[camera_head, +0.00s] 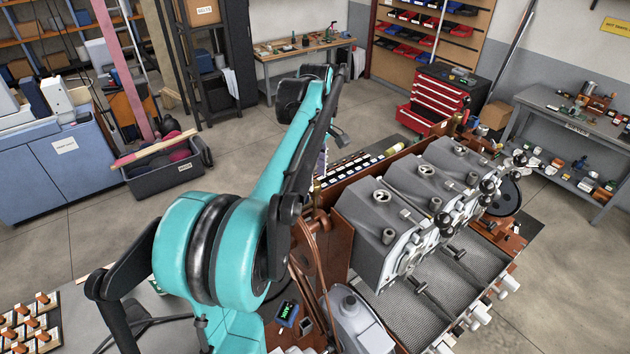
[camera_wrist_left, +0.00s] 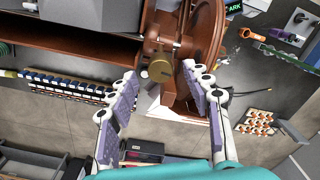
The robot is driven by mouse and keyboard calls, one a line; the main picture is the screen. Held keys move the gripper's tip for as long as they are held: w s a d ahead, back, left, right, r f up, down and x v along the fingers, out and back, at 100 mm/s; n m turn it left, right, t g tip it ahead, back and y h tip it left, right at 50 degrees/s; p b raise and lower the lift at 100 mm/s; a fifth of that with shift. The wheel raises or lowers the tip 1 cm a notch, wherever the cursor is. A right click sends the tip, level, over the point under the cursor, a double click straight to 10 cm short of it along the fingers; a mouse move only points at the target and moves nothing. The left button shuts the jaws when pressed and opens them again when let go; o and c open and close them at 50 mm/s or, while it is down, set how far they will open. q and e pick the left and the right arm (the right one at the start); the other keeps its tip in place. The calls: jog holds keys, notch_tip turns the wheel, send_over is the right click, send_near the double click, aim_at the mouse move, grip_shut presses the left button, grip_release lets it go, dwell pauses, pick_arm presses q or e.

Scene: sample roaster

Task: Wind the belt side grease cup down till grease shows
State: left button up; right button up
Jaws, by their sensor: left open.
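A round brass cup (camera_wrist_left: 161,71), which looks like the grease cup, sits on a brown bearing block beside a large brown wheel (camera_wrist_left: 208,35) in the left wrist view. My left gripper (camera_wrist_left: 159,76) is open, with its two purple-padded fingers apart on either side of the cup. I see no clear contact, and no grease can be made out. In the head view my teal left arm reaches over to the brown end of the roaster (camera_head: 400,215). It mostly hides the gripper there, with only a sliver of finger showing. My right gripper is not in view.
A strip of small sample containers (camera_wrist_left: 62,86) runs along the machine in the left wrist view. A rack of orange-topped items (camera_head: 28,325) stands at the lower left of the head view. A grey bin (camera_head: 165,178) and red tool cabinet (camera_head: 437,100) stand beyond, with open floor between.

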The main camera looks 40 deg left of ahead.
aim_at(315, 183)
pick_arm(q)
jog(key=shift+f, duration=1.5)
grip_shut()
jog(key=shift+m, duration=0.3)
